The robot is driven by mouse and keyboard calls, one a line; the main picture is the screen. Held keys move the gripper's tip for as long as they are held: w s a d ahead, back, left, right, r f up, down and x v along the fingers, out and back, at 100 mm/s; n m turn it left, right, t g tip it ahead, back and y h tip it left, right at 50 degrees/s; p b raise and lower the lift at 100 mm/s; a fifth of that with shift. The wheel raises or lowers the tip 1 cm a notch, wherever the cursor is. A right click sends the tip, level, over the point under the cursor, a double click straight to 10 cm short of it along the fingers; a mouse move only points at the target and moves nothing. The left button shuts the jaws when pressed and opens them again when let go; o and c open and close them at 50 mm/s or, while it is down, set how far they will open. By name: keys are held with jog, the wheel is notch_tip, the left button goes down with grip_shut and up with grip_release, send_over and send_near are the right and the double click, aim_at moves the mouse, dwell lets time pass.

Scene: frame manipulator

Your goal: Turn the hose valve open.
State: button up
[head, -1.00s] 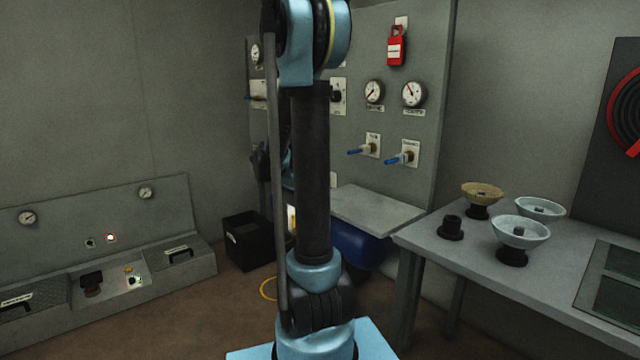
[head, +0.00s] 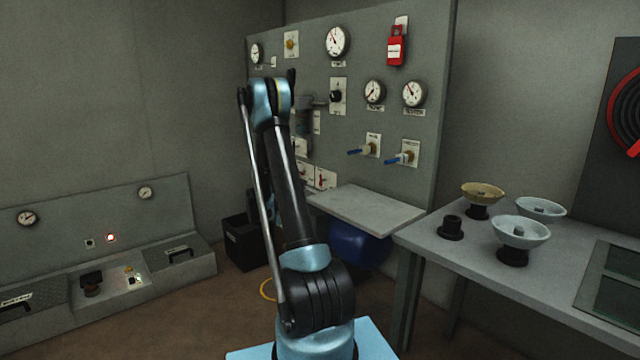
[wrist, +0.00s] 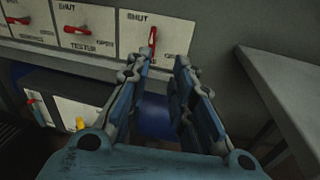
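A row of red-handled valves on white plates marked SHUT and OPEN shows in the wrist view. The rightmost red handle (wrist: 152,38) stands nearly upright just beyond my fingertips; its name is not readable, so I cannot tell whether it is the hose valve. The plate to its left reads TESTER, with a tilted red handle (wrist: 75,30). Another red handle (wrist: 18,20) is at far left. My gripper (wrist: 160,62) is open and empty, its fingers apart below the rightmost handle, with no clear contact. In the head view, red handles (head: 325,179) show low on the panel, right of my arm.
The grey panel (head: 365,45) carries gauges, blue-handled valves (head: 400,159) and a red tag (head: 396,48). A lower white panel (wrist: 60,95) has red and yellow handles.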

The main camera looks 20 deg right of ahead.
jog(key=w+f+n, duration=0.1)
send_near(321, 179)
jog(key=x, duration=1)
jog(key=shift+w+f, duration=0.2)
jog(key=shift+w, duration=0.25)
jog(key=shift+c, duration=0.3)
grip_shut()
